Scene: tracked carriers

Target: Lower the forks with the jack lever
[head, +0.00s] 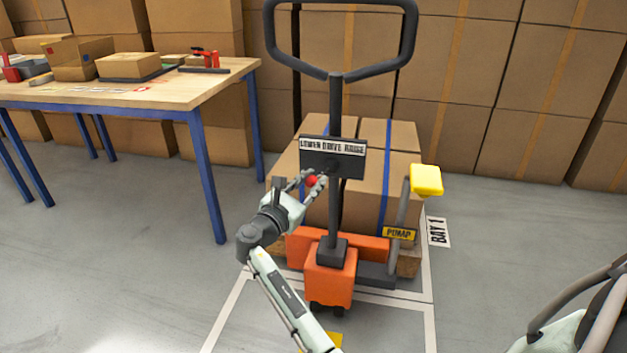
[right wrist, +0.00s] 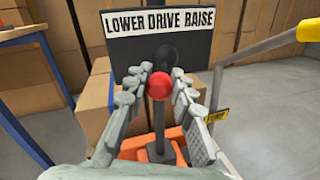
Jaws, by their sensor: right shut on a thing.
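The pallet jack (head: 330,280) is orange with a dark upright handle and a looped grip. Its dark lever plate (head: 345,165) carries the label LOWER DRIVE RAISE, also readable in the right wrist view (right wrist: 160,20). The forks are hidden beneath the strapped cartons (head: 395,180). My left gripper is not in view.
A yellow-topped pump pedal (head: 426,179) with a PUMP tag rises right of the jack. A wooden table (head: 165,95) with blue legs and boxes stands at the left. Stacked cartons (head: 490,60) line the back. Floor right of the BAY 1 sign (head: 438,231) looks clear.

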